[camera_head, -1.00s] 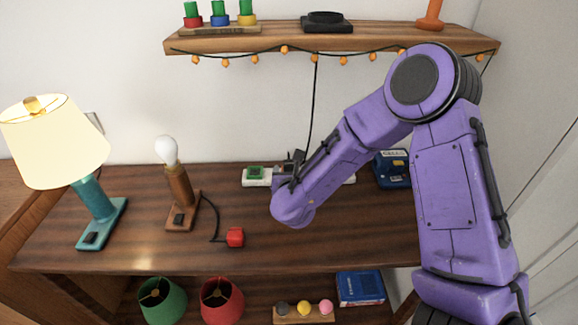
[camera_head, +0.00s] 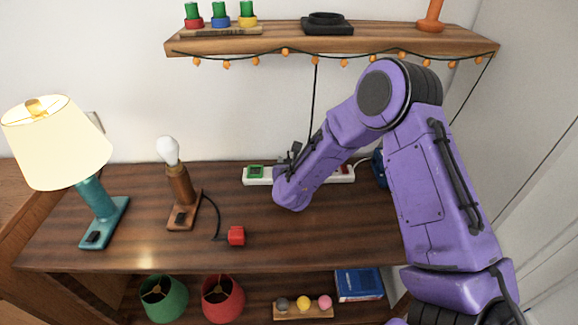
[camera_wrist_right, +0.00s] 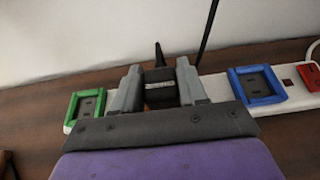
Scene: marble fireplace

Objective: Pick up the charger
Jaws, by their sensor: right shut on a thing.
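The black charger (camera_wrist_right: 160,88) shows in the right wrist view between the two grey fingers of my right gripper (camera_wrist_right: 158,92). The fingers are shut on it. It is over the white power strip (camera_wrist_right: 222,88), between a green-framed socket (camera_wrist_right: 87,104) and a blue-framed socket (camera_wrist_right: 257,84). I cannot tell whether it is still seated in the strip, as the hand hides its lower side. In the head view my purple right arm covers most of the gripper and the middle of the strip (camera_head: 262,182). My left gripper is not in view.
A lit lamp (camera_head: 58,140) and a bare-bulb lamp (camera_head: 178,185) with a red plug (camera_head: 236,236) stand left on the wooden table (camera_head: 300,240). A wall shelf (camera_head: 380,40) with a light string hangs above. A black cable (camera_head: 314,100) runs down from it.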

